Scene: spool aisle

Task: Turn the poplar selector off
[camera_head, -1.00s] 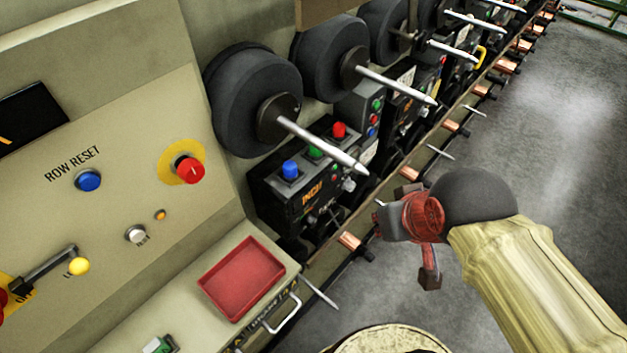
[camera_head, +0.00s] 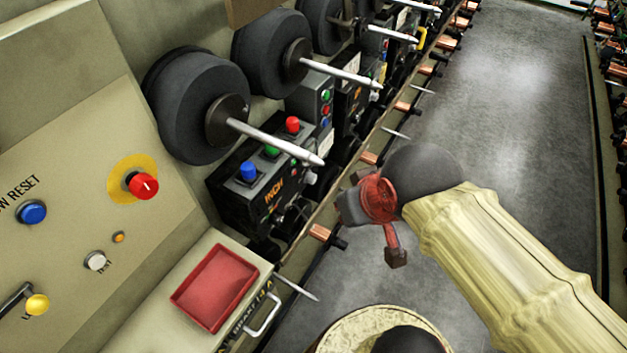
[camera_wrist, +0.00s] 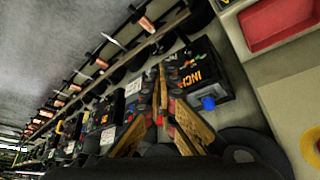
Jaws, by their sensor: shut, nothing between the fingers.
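No label reading "poplar" is legible in either view, so I cannot tell which control is the poplar selector. A red knob with a white mark (camera_head: 143,186) sits on a yellow disc on the sloped beige panel at the left. A black box with blue, green and red buttons (camera_head: 262,190) stands below the nearest spool; it also shows in the wrist view (camera_wrist: 200,72). My gripper (camera_head: 352,206) is right of this box in the head view, apart from it, over the aisle side. In the wrist view my gripper (camera_wrist: 160,75) has its fingers together, with nothing between them.
Dark spools on pale spindles (camera_head: 200,105) line the wall, and the spindles stick out into the aisle. A red tray (camera_head: 214,288) lies on the ledge beside a metal handle (camera_head: 264,316). Copper pegs (camera_head: 320,232) jut along the rail. The grey floor (camera_head: 510,100) is clear.

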